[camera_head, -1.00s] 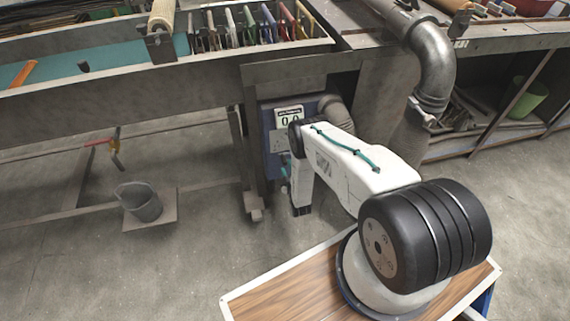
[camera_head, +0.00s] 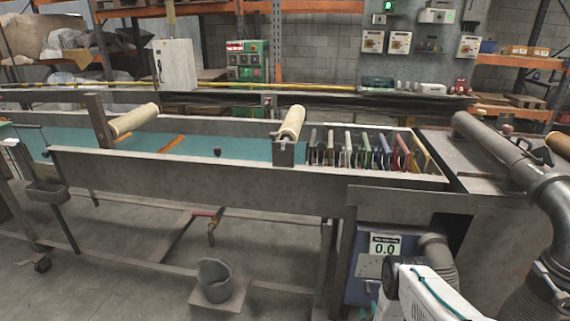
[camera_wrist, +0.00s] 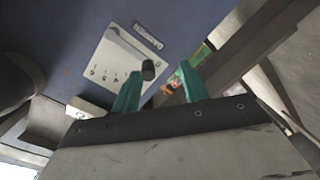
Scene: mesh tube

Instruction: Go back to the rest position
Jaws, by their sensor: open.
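My gripper (camera_wrist: 160,69) is open in the wrist view, with two teal fingers apart. A blue box face with a pale control plate (camera_wrist: 115,68) lies ahead of the fingers. A black knob (camera_wrist: 148,70) on it appears between the fingertips; I cannot tell whether they touch it. In the head view my white arm (camera_head: 425,292) shows at the bottom right, in front of the blue box (camera_head: 362,268) with its 0.0 display (camera_head: 384,246). My gripper is not clear in that view.
A long metal trough (camera_head: 200,180) with teal liquid and rollers crosses the middle. A thick grey pipe (camera_head: 553,205) stands at the right. A grey bucket (camera_head: 215,278) sits on a low plate. Bare concrete floor (camera_head: 120,275) shows at the lower left.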

